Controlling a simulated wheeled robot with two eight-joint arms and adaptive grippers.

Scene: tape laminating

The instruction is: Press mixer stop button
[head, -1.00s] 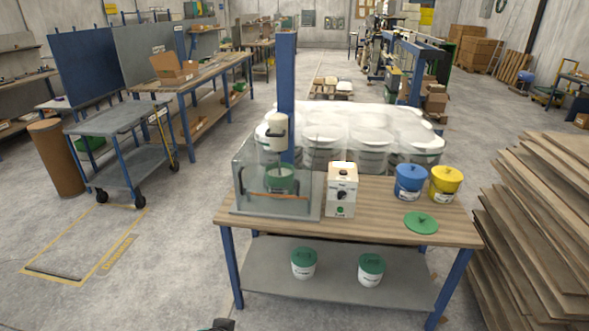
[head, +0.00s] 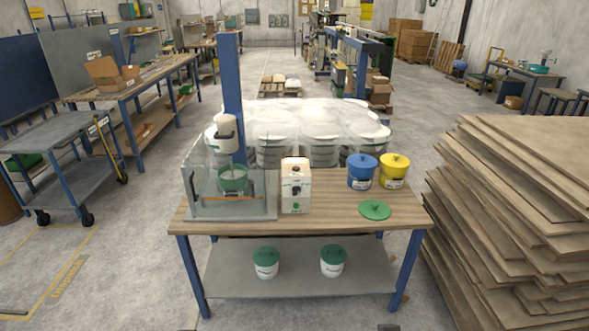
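The mixer stands at the left of the wooden-topped workbench (head: 330,190). It has a blue column (head: 233,95), a whitish head (head: 227,132) and a green vessel (head: 233,179) below it, behind a clear guard (head: 200,190). A cream control box (head: 296,174) stands upright just right of the guard. Its front has a dark knob (head: 296,190) and a small green spot (head: 295,207) low down; which control is the stop button is too small to tell. Neither of my grippers can be made out in the head view.
A blue-lidded bucket (head: 363,172), a yellow-lidded bucket (head: 394,171) and a loose green lid (head: 375,210) are on the bench's right. Two green-lidded tubs (head: 265,262) stand on the lower shelf. Wrapped buckets (head: 300,135) are behind. Stacked boards (head: 520,220) stand right. The floor in front is clear.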

